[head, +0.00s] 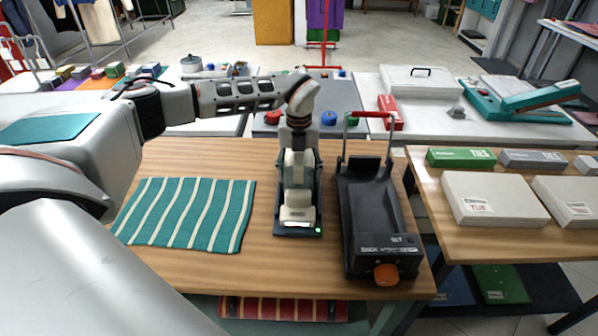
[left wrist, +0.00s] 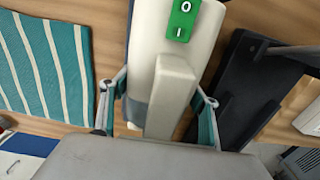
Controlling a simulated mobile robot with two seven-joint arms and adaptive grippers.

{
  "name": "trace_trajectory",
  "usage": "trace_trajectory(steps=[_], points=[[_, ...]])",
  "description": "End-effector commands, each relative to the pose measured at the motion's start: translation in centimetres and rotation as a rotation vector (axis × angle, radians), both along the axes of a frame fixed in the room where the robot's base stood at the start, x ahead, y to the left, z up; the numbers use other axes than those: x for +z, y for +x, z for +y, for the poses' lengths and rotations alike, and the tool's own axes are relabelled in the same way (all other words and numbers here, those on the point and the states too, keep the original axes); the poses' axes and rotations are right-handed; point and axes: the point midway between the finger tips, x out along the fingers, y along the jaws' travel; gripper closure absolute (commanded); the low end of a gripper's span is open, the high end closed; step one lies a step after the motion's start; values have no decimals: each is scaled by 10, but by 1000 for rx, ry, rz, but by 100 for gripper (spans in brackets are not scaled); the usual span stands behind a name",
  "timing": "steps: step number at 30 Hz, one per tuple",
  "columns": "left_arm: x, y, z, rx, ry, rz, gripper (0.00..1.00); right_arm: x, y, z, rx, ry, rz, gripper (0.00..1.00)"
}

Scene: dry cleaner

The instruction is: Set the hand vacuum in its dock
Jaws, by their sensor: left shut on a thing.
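The cream hand vacuum (head: 297,200) lies lengthwise over its dark blue dock (head: 279,228), lined up between the dock's side edges. A small green light (head: 318,230) shows at the dock's front right corner. I cannot tell whether the vacuum rests fully on the dock floor. My left gripper (head: 299,150) reaches down from above at the vacuum's far end. In the left wrist view, the two fingers of the gripper (left wrist: 157,108) are closed on both sides of the vacuum's raised handle (left wrist: 172,92). A green O/I switch (left wrist: 182,18) shows on the vacuum (left wrist: 158,28). My right gripper is out of view.
A teal striped cloth (head: 187,213) lies left of the dock. A black machine with a red-topped handle (head: 378,225) stands close on the right. White boxes (head: 495,198) are on the right-hand table. Bare wood (head: 240,262) lies in front of the dock.

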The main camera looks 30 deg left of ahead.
Motion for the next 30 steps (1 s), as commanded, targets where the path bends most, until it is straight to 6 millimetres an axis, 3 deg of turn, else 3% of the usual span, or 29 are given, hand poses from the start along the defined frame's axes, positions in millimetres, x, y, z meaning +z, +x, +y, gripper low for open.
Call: trace_trajectory(steps=[26, 27, 29, 30], points=[[-4, 1, 0, 1, -1, -2, 84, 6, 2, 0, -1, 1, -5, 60], [-4, 1, 0, 0, -1, -2, 34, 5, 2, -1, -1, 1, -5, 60], [-4, 1, 0, 0, -1, -3, 20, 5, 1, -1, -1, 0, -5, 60], [-5, 1, 0, 0, -1, -2, 20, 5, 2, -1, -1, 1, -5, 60]])
